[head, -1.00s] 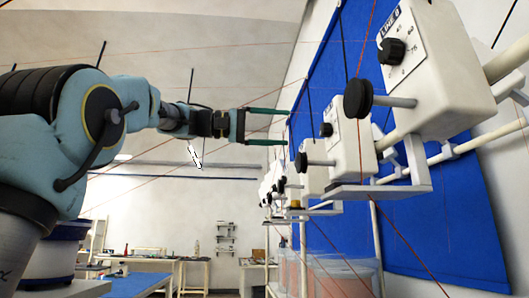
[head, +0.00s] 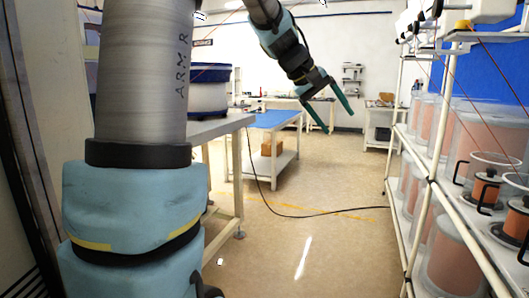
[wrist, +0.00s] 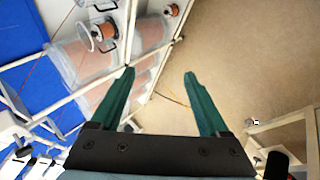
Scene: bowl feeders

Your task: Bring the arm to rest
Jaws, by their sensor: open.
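My gripper (head: 333,112) hangs from my arm in the upper middle of the head view, over the aisle floor. Its two green fingers point down and to the right and are spread apart with nothing between them. In the wrist view my gripper (wrist: 158,75) also shows open and empty, with bare floor and part of the rack beyond the fingers. My upper arm stands large at the left of the head view.
A white rack (head: 432,178) with clear bins and orange contents lines the right side. A blue-topped workbench (head: 275,119) and a grey table (head: 214,128) stand left of the aisle. A black cable crosses the tan floor (head: 325,245), which is otherwise mostly clear.

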